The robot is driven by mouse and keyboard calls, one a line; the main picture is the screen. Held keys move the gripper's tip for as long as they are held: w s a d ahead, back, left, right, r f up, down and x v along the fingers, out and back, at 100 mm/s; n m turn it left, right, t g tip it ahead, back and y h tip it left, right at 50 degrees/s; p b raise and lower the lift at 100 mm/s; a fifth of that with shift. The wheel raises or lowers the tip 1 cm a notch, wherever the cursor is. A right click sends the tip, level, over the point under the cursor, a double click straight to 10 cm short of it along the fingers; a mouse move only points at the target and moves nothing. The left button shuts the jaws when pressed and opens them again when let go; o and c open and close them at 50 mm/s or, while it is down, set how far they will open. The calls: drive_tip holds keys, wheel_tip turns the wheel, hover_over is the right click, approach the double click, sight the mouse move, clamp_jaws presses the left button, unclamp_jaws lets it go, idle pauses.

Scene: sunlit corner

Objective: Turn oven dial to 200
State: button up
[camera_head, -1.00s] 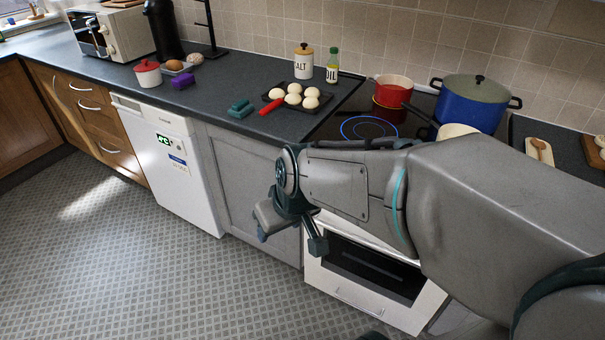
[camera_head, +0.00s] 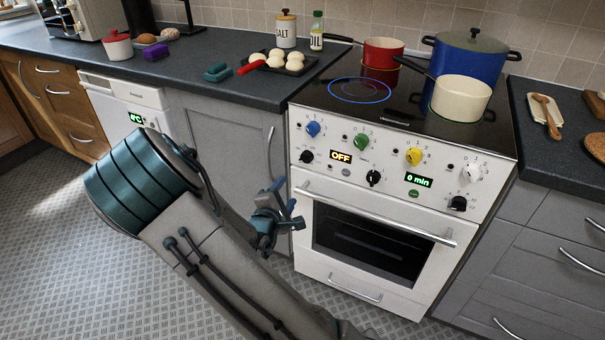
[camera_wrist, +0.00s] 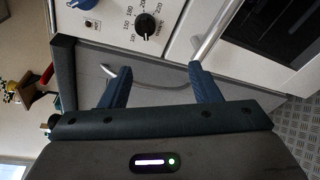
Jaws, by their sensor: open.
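The oven dial (camera_head: 306,157) is a small black knob at the left of the white oven's (camera_head: 465,165) front panel, below the blue knob (camera_head: 313,128). The display (camera_head: 341,157) beside it reads OFF. In the wrist view the dial (camera_wrist: 146,25) shows up close, ringed by temperature numbers such as 180, 200 and 220. My gripper (camera_head: 290,207) is open and empty, below and left of the dial, in front of the oven's left edge. In the wrist view its fingers (camera_wrist: 160,70) are apart, short of the dial.
The oven door handle (camera_head: 375,213) sticks out below the panel. Green, yellow and white knobs and two more black ones (camera_head: 374,178) share the panel. A red pot (camera_head: 382,52), blue pot (camera_head: 467,60) and cream pan (camera_head: 460,97) stand on the hob. Floor is clear in front.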

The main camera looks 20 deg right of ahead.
sight(304, 162)
drive_tip(key=shift+n+t+h, duration=0.6)
drive_tip(key=shift+n+h, duration=0.2)
drive_tip(key=b+x, duration=0.1)
drive_tip(key=x, duration=0.6)
drive_tip(key=b+x, duration=0.1)
drive_tip(key=x, duration=0.6)
drive_tip(key=shift+s+d+r+b, duration=0.15)
drive_tip(key=shift+s+r+b, duration=0.1)
drive_tip(key=shift+b, duration=0.1)
drive_tip(key=shift+c, duration=0.4)
drive_tip(key=c, duration=0.9)
